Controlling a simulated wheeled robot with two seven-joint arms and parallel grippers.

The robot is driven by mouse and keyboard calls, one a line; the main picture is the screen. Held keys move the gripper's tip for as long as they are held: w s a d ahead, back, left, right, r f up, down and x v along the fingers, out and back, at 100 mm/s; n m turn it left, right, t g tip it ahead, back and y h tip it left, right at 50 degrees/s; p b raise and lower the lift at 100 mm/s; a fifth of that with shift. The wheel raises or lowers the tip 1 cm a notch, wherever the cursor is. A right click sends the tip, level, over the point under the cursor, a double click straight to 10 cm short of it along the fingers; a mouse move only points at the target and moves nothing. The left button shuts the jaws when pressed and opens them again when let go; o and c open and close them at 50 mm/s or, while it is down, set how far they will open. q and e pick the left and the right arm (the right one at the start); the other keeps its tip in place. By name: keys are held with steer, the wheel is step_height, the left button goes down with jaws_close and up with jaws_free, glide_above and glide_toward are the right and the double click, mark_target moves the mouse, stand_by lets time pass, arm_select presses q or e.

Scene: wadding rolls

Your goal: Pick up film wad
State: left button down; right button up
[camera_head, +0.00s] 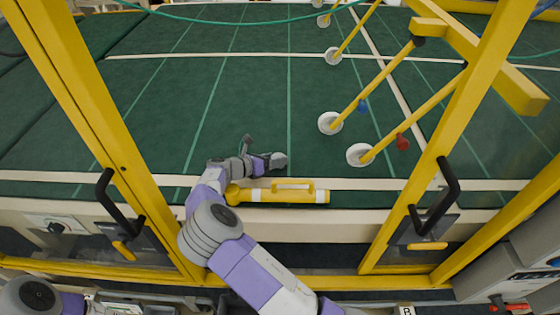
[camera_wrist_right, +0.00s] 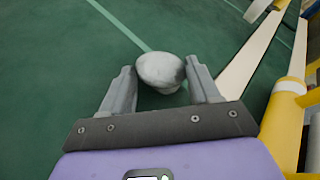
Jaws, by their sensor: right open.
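The film wad (camera_wrist_right: 160,69) is a rounded pale grey lump over the green surface in the right wrist view. My right gripper (camera_wrist_right: 160,80) is open, with one grey finger on each side of the wad. The wad sits between the fingertips; the right finger is very close to it, and I cannot tell if they touch. In the head view my right gripper (camera_head: 279,160) reaches over the near edge of the green bed, and I cannot separate the wad from the fingers there. My left gripper is out of view.
A yellow cylinder with a handle (camera_head: 300,195) lies along the front edge below my right gripper. Yellow posts (camera_head: 85,120) frame both sides. Yellow rods with white discs (camera_head: 330,123) stand to the right. The green bed (camera_head: 150,120) is clear at left.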

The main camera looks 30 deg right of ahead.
steer(key=c, duration=0.7)
steer(key=shift+o, duration=0.2)
steer(key=shift+r, duration=0.1)
